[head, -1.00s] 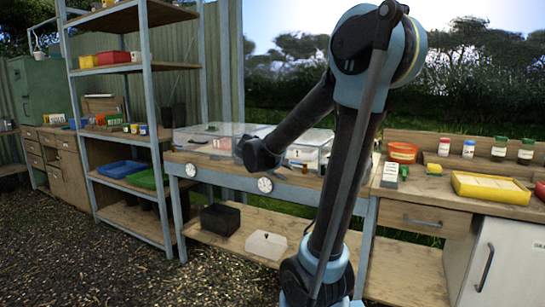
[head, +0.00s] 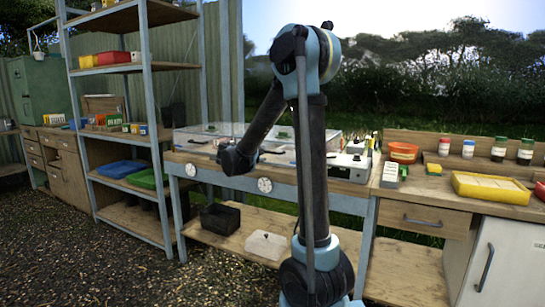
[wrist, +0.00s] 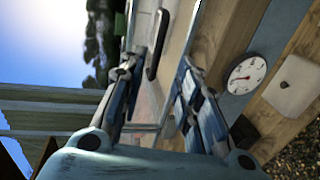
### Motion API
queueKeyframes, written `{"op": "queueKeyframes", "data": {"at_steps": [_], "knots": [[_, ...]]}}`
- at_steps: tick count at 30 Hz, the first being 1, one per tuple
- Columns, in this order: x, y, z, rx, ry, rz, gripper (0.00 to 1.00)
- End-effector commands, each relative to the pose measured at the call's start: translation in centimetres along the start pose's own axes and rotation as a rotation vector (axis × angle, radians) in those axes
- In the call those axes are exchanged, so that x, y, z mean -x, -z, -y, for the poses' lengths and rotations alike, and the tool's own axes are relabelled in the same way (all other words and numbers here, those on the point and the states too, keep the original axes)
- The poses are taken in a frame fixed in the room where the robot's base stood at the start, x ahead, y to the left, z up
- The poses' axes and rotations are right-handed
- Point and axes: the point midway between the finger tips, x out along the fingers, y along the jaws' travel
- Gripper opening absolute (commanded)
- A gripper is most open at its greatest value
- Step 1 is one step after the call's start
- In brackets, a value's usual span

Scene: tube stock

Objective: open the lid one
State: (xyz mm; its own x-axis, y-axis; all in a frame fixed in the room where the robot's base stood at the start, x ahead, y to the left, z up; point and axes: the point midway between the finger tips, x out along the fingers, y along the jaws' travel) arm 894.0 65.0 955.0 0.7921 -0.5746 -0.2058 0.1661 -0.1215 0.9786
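Clear lidded covers (head: 205,133) stand on the workbench in the head view, partly hidden behind my arm. I cannot read which one is lid one. In the wrist view, a dark bar handle (wrist: 158,44) lies on a pale, clear-looking surface (wrist: 175,50) that appears to be a lid. My gripper (wrist: 160,68) is open, with a finger on each side of the view and a wide gap between them. The handle shows in this gap, beyond the fingers, and looks apart from them. In the head view my arm's end is at the bench's front edge; its fingertips are not clear.
Round dials (head: 264,185) sit on the bench front. A black bin (head: 220,218) and a white lidded box (head: 266,245) are on the shelf below. A metal shelf unit (head: 150,110) stands left. A yellow tray (head: 490,188) and jars are on the right counter.

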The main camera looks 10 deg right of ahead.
Motion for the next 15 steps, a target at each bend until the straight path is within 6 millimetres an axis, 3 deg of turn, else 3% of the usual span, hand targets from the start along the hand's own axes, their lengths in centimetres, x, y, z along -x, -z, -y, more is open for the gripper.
{"op": "queueKeyframes", "data": {"at_steps": [15], "knots": [[-9.2, -0.1, 0.0, -0.001, 0.000, 0.002, 0.30]]}}
